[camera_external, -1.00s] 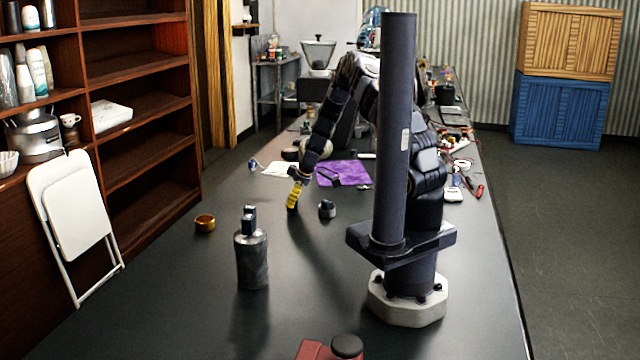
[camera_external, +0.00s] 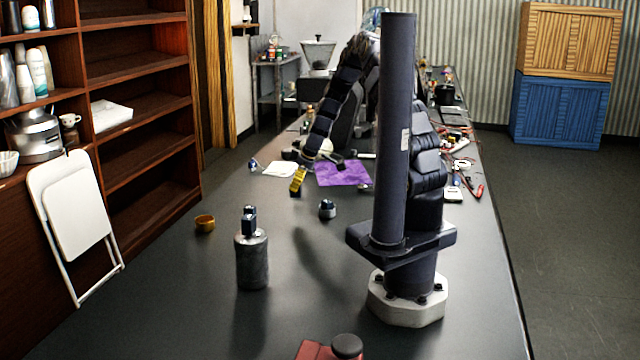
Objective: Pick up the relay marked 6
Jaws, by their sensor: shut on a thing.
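My gripper (camera_external: 296,190), at the end of my dark arm, shows a yellow part and points down over the far middle of the dark table. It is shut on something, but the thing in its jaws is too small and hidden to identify. A small dark and grey-blue piece (camera_external: 327,208) stands on the table just right of and nearer than my gripper. A dark block (camera_external: 249,220) sits on top of a grey metal cylinder (camera_external: 252,262) nearer the camera. No number is legible on anything, so I cannot tell which thing is the relay marked 6.
A brass-coloured ring (camera_external: 205,223) lies on the left of the table (camera_external: 180,290). Behind my gripper are a purple cloth (camera_external: 343,172) and a white sheet (camera_external: 280,169). Tools (camera_external: 468,186) lie at the right edge. A red object (camera_external: 315,351) is at the front.

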